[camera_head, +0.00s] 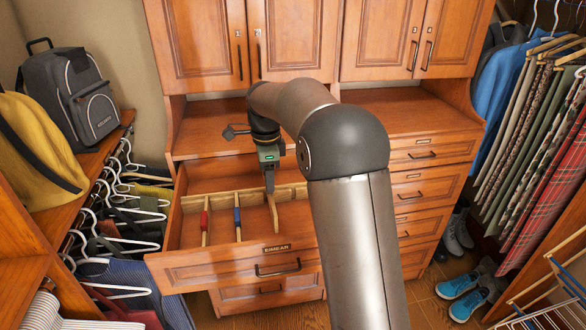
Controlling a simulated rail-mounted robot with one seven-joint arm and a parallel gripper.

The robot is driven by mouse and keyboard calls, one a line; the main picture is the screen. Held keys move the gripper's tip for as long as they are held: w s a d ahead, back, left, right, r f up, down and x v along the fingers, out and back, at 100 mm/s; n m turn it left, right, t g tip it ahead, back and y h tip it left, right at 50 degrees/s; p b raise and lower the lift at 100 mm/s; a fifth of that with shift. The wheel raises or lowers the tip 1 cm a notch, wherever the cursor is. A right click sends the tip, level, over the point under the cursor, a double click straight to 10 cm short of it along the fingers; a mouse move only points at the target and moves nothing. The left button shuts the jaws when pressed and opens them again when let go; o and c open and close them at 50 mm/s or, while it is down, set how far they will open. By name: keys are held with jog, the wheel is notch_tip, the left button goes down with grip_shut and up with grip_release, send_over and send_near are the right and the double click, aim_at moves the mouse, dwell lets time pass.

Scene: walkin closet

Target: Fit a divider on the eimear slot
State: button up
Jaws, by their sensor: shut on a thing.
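The open drawer labelled EIMEAR (278,249) is pulled out below the counter. In it stand a wooden divider with a red part (205,223) on the left and one with a blue part (238,223) to its right. My gripper (270,188) points down over the drawer, right of the blue-marked divider. It is shut on a light wooden divider (275,215), which slants from the drawer's back towards its front. I cannot tell whether its lower edge sits in a slot. My arm hides the drawer's right end.
A light slotted strip (225,197) runs along the drawer's back. The counter (205,135) above is mostly bare. Shut cupboards (200,45) stand above it and shut drawers (430,155) lie to the right. Hangers (120,215) flank the left, clothes (540,130) the right.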

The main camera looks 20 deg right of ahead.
jog(key=shift+a+f+b, duration=0.1)
jog(key=shift+f+b, duration=1.6)
jog(key=shift+f, duration=0.35)
jog(key=shift+r+p, duration=0.1)
jog(key=shift+p, duration=0.2)
jog(key=shift+f, duration=0.3)
jog(key=shift+f+b, duration=0.6)
jog(key=shift+f, duration=0.15)
jog(key=shift+f, duration=0.25)
jog(key=shift+f+b, duration=0.8)
jog(key=shift+f, duration=0.3)
jog(key=shift+f, duration=0.2)
jog(key=shift+f+b, duration=0.55)
jog(key=shift+f, duration=0.2)
